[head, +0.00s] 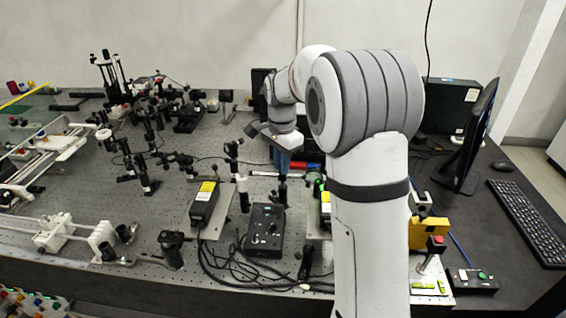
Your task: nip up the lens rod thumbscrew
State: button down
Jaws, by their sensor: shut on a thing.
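My gripper (283,158) points down over the perforated bench, just right of the middle of the bench. Its bluish fingers are shut at the top of a dark upright rod (282,190). The lens rod thumbscrew is hidden by the fingers or too small to make out; the fingers appear shut on it. The rod looks upright.
A black control box (265,230) with cables and a yellow-labelled box (205,203) stand close in front. Red and blue cylinders (305,166) lie to the right. A monitor (478,135) and keyboard (528,220) are far right.

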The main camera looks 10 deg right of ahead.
jog(key=shift+d+r, duration=0.1)
jog(key=shift+d, duration=0.05)
jog(key=c, duration=1.5)
grip_release()
jog(key=shift+d, duration=0.1)
jog(key=shift+o, duration=0.6)
notch_tip(320, 180, up, 7)
jog(key=shift+r+b, duration=0.2)
jog(key=shift+b, duration=0.1)
jog(key=shift+r, duration=0.1)
